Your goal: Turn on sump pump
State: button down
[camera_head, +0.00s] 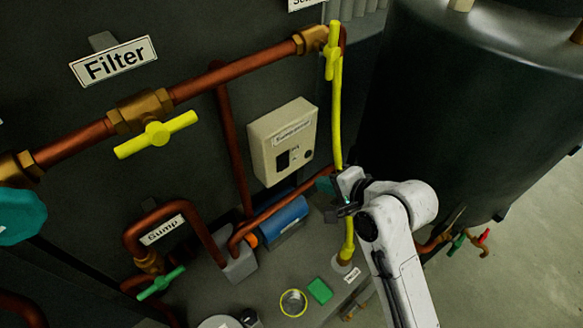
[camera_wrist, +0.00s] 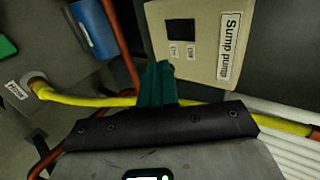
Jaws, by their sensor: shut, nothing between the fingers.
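The sump pump control box (camera_head: 268,150) is a beige box on the dark wall, left of my gripper in the head view. A dark switch (camera_head: 283,160) sits on its front. In the wrist view the box (camera_wrist: 210,68) appears turned on its side, with a "Sump pump" label (camera_wrist: 229,48), a black switch (camera_wrist: 181,30) and two small marks beside it. My gripper (camera_head: 326,184) is below and right of the box in the head view. Its teal fingers (camera_wrist: 157,82) are together and empty, apart from the switch in the picture.
A yellow hose (camera_head: 337,110) runs down beside my gripper and crosses behind the fingers in the wrist view. Copper pipes (camera_head: 250,70), a yellow-handled valve (camera_head: 157,134) and a blue cylinder (camera_head: 283,221) are to the left. A large dark tank (camera_head: 460,120) stands right.

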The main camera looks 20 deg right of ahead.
aim_at(284, 164)
jog(key=shift+w+r+p+x, duration=0.15)
jog(key=shift+r+p+x, duration=0.1)
jog(key=shift+x, duration=1.9)
jog(key=shift+w+r+p+x, duration=0.1)
jog(key=shift+w+r+x, duration=0.15)
jog(key=shift+x, duration=1.95)
jog(key=shift+w+r+p+x, duration=0.1)
jog(key=shift+r+p+x, duration=0.1)
jog(key=shift+x, duration=1.95)
jog(key=shift+a, duration=0.2)
jog(key=shift+w, duration=0.2)
jog(key=shift+r+p, duration=0.85)
jog(key=shift+p, duration=0.15)
